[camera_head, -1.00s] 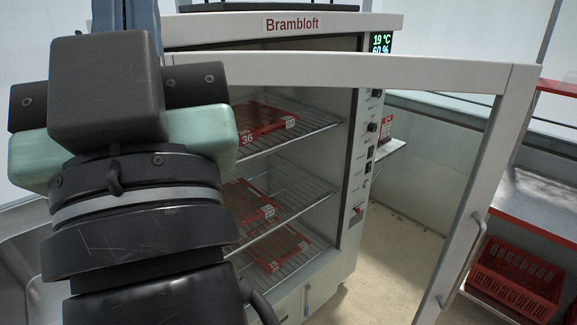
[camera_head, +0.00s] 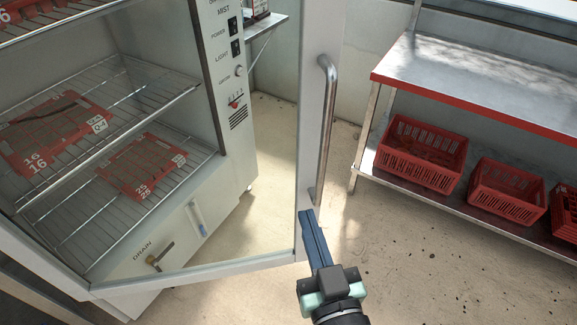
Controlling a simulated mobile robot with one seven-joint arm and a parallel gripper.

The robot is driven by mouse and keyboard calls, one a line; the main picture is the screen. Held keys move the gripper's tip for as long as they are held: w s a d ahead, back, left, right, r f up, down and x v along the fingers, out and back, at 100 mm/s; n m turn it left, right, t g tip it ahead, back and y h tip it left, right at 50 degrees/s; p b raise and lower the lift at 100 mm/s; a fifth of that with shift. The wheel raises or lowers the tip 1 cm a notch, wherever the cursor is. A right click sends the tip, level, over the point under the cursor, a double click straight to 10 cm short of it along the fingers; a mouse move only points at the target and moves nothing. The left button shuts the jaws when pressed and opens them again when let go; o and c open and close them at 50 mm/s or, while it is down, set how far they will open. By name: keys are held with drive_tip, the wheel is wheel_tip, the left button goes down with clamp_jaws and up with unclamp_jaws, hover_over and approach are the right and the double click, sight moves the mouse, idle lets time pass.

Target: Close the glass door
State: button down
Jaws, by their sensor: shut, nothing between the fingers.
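The glass door (camera_head: 309,130) stands wide open, swung out from the cabinet (camera_head: 190,175). Its lower corner and bottom rail (camera_head: 200,274) show, and the top is out of frame. A vertical metal bar handle (camera_head: 325,135) is on its free-edge stile. My gripper (camera_head: 308,213) is shut and empty, with its blue fingers pointing up the picture. The fingertips are at the lower end of the stile, just below the handle. I cannot tell whether they touch the door.
Seed trays (camera_head: 140,166) lie on wire shelves inside the cabinet. A steel bench (camera_head: 470,75) with red crates (camera_head: 422,152) on its lower shelf stands at the right. The concrete floor (camera_head: 420,270) in front of the bench is clear.

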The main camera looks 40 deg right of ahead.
sight(285, 151)
drive_tip(key=p+x, duration=0.2)
drive_tip(key=x, duration=1)
drive_tip(key=shift+w+r, duration=0.15)
drive_tip(key=shift+w, duration=0.15)
drive_tip(key=shift+w+d, duration=0.2)
drive_tip(key=shift+w, duration=0.35)
drive_tip(key=shift+w, duration=0.1)
